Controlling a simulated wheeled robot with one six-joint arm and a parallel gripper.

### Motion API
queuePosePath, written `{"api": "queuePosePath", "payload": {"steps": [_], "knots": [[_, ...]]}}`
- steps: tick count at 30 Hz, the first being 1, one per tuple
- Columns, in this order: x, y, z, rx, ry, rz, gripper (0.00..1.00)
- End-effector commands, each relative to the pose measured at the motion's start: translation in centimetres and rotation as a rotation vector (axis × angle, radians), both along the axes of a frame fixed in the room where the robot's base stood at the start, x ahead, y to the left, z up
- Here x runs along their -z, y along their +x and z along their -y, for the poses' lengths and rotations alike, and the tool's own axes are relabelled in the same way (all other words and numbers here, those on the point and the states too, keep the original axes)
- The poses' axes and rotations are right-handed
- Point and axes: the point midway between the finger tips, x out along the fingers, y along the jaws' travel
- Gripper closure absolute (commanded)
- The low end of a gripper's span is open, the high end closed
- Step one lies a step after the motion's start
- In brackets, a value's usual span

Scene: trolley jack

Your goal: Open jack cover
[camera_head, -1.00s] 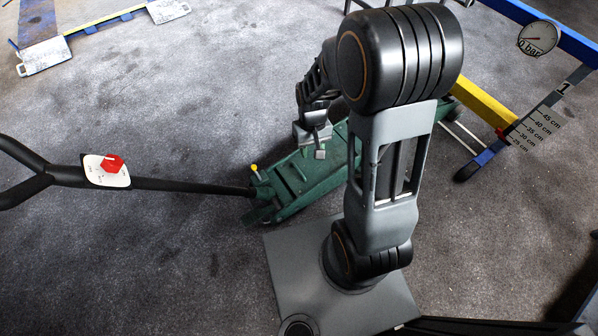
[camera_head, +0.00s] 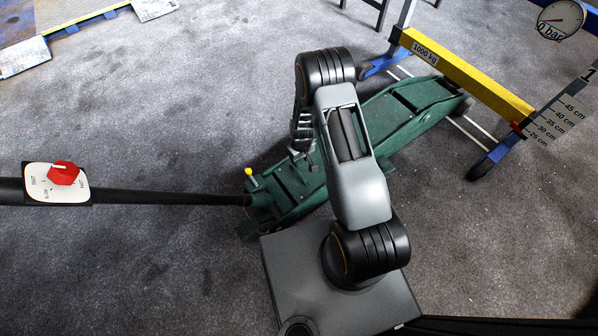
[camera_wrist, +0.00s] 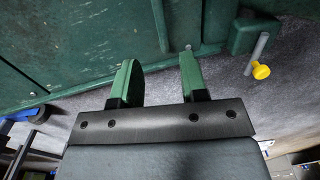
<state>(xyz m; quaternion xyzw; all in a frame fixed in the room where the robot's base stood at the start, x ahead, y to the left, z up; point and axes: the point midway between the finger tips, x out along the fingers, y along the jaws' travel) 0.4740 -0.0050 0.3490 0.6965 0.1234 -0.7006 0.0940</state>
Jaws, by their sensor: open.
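The green trolley jack (camera_head: 400,110) lies on the carpet, running from the lower middle to the upper right. In the wrist view its green body (camera_wrist: 90,45) fills the top of the picture. I cannot clearly tell which panel is the cover. My gripper (camera_wrist: 157,70) is open and empty, its two fingers reaching toward a green edge with a small pale bolt (camera_wrist: 188,47). I cannot tell whether the fingertips touch it. In the head view my arm partly hides the gripper and the middle of the jack. A yellow knob (camera_head: 248,172) stands at the jack's handle end.
A black handle bar (camera_head: 160,197) with a white panel and red knob (camera_head: 64,173) extends left from the jack. A yellow beam (camera_head: 465,70) marked 1000 kg crosses over its far end. A gauge (camera_head: 561,19) is top right.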

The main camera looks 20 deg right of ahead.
Motion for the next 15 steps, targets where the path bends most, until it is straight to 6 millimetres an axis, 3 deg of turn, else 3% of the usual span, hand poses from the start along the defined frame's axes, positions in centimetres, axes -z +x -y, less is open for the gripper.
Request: {"api": "queuePosePath", "payload": {"steps": [1, 6, 15], "knots": [[1.6, -0.1, -0.1, 0.000, 0.000, -0.002, 0.60], [4.6, -0.1, -0.3, -0.001, 0.000, -0.002, 0.60], [8.0, -0.1, -0.5, -0.004, 0.000, -0.001, 0.60]]}}
